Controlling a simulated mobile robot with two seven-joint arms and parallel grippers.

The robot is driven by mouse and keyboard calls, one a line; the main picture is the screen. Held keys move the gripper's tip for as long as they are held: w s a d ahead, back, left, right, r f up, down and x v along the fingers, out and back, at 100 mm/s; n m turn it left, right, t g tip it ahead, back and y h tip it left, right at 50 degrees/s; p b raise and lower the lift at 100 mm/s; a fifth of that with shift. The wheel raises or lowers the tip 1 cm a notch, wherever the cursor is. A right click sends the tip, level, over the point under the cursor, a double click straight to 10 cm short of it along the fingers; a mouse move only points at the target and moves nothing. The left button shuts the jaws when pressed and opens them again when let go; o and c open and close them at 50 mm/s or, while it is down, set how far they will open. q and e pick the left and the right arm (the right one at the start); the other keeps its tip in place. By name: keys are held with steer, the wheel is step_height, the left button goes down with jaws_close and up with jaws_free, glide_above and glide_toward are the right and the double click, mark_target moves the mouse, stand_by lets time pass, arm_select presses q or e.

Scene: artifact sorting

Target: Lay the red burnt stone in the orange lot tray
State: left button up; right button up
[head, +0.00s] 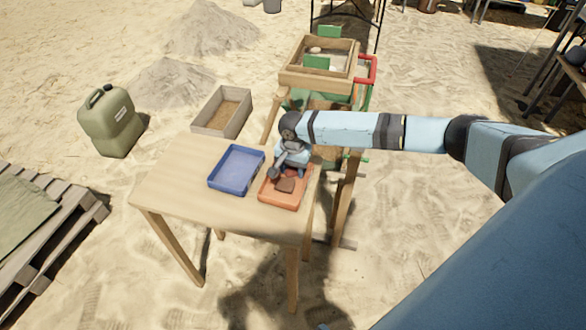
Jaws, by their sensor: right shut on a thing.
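The orange lot tray (269,197) lies on the wooden table at its right end. The red burnt stone (286,186), a small dark reddish-brown block, shows within the tray's outline. My right gripper (286,175) points down over the tray and is shut on the stone. I cannot tell whether the stone touches the tray floor. The gripper and wrist hide the tray's far part. My left gripper is not in view.
An empty-looking blue tray (235,170) lies just left of the orange one on the wooden table (180,185). The table's left part is clear. A wooden sieve frame (318,78) and a sand-filled box (221,112) stand behind. A green canister (111,122) and a pallet are at left.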

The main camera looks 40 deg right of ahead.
mark_target(293, 169)
steer(key=o, duration=0.9)
steer(key=shift+o, duration=0.2)
step_height(293, 169, up, 12)
steer(key=p, duration=0.1)
steer(key=shift+s, duration=0.1)
stand_by(0.3)
